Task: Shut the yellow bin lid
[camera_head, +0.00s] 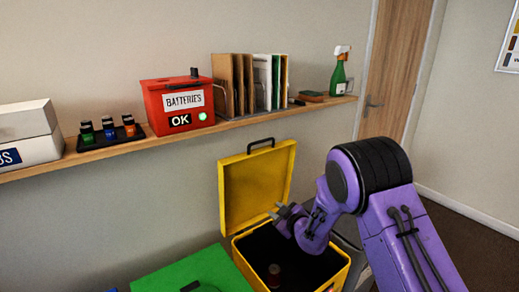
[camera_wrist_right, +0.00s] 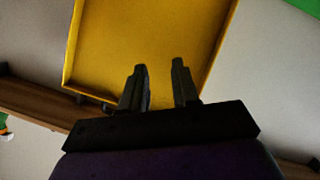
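The yellow bin's lid (camera_head: 256,186) stands open, raised nearly upright at the back of the yellow bin (camera_head: 343,273), with a black handle (camera_head: 261,145) on its top edge. The bin's inside is dark, and a small dark reddish item (camera_head: 274,275) shows in it. My right gripper (camera_head: 277,213) is above the bin's opening, by the lower right part of the lid. In the right wrist view, the gripper (camera_wrist_right: 160,72) has its two fingers apart with nothing between them, and the yellow lid (camera_wrist_right: 150,30) fills the view ahead. I cannot tell whether they touch. My left gripper is out of view.
A green bin lid (camera_head: 190,268) lies shut to the left of the yellow bin. Above, a wall shelf (camera_head: 245,123) holds a red batteries box (camera_head: 178,105), folders, a spray bottle (camera_head: 339,75) and white boxes (camera_head: 28,130). A wooden door (camera_head: 397,65) is at the back right.

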